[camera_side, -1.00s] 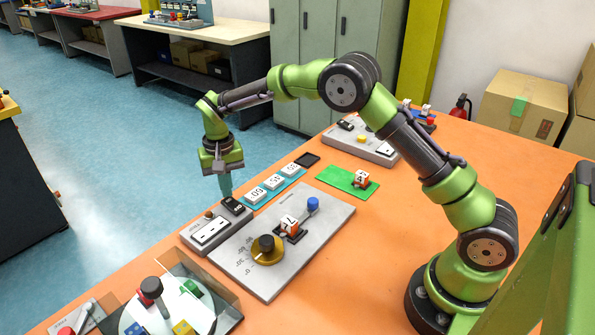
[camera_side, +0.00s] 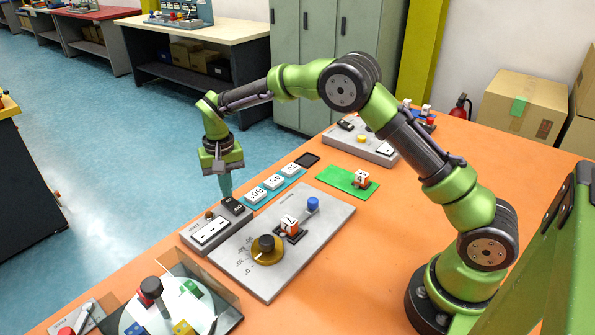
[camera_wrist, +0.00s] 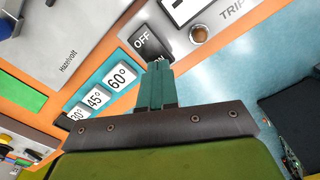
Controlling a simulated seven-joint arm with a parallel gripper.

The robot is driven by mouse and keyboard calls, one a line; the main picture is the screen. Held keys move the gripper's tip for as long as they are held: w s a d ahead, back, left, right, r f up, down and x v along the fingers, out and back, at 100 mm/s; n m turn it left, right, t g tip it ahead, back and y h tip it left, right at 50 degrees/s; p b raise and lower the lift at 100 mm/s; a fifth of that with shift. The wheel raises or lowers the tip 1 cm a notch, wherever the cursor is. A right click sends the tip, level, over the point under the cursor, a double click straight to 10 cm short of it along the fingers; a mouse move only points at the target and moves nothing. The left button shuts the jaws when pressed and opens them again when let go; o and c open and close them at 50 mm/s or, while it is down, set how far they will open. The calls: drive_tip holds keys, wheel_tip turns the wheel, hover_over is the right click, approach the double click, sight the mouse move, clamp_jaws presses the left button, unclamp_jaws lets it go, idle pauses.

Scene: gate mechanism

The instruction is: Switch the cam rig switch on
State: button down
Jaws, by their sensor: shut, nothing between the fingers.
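A black rocker switch (camera_side: 234,205) sits at the far end of a grey box (camera_side: 215,232). In the wrist view the switch (camera_wrist: 147,42) shows a white OFF label on its face, with part of another label beside my fingertips. My gripper (camera_side: 227,195) is shut and empty, pointing down at the switch. In the wrist view its teal fingertips (camera_wrist: 159,66) are together at the switch's near end and hide part of it. I cannot tell whether they touch it.
Beside the box lies a grey plate (camera_side: 325,228) with a brass dial (camera_side: 267,250), a white-and-orange cube (camera_side: 289,223) and a blue knob (camera_side: 313,204). A teal strip of number tiles (camera_side: 273,182) lies close behind the switch. A clear-walled case (camera_side: 220,300) stands at the front.

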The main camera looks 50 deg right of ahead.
sight(228, 200)
drive_tip(key=shift+f, duration=1.1)
idle(0.4)
drive_tip(key=shift+r, duration=3.6)
drive_tip(key=shift+w, duration=0.1)
